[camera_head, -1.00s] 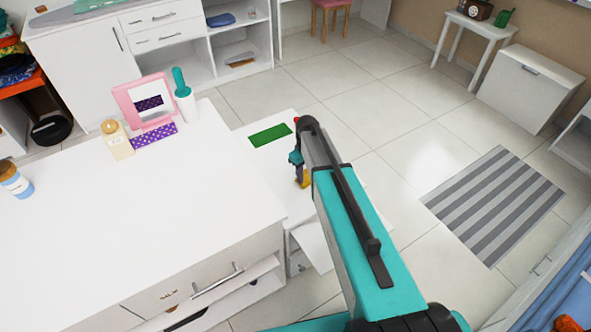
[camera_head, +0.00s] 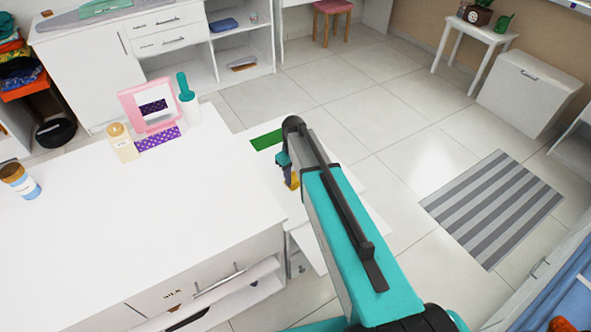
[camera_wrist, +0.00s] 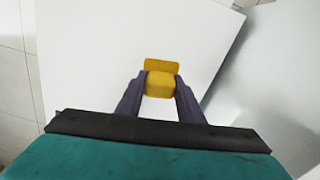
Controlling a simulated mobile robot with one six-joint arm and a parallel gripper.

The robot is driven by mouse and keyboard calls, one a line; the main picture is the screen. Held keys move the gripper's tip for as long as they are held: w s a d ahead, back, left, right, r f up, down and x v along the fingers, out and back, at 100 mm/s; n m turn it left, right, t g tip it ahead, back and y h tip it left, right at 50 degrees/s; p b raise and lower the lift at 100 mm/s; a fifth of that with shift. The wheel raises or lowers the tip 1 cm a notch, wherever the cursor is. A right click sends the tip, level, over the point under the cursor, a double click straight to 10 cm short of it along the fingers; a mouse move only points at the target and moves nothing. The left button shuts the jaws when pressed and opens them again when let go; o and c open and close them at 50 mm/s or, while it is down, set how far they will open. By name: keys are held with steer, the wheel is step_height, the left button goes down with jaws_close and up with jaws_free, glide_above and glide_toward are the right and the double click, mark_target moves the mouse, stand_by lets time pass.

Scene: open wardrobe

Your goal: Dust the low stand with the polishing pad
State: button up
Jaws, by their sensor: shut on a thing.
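The low stand (camera_head: 243,134) is a white flat-topped piece beside the long white counter. My arm hides part of it. In the wrist view its white top (camera_wrist: 100,70) fills much of the picture under my gripper. The polishing pad (camera_wrist: 161,66) is a yellow block between the two dark fingers of my gripper (camera_wrist: 162,84), which is shut on it. In the head view only a bit of the yellow pad (camera_head: 294,182) shows below my gripper (camera_head: 291,172). The pad is over the stand's top; I cannot tell whether it touches.
A green rectangle (camera_head: 266,141) lies on the stand, partly hidden by my arm. On the counter (camera_head: 130,220) stand a pink-framed mirror (camera_head: 131,105), a teal-topped bottle (camera_head: 188,104), a cream bottle (camera_head: 122,146) and a blue-labelled jar (camera_head: 20,182). A striped rug (camera_head: 493,208) lies on open floor.

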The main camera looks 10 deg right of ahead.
steer(key=shift+r+p, duration=0.85)
steer(key=shift+r, duration=1.2)
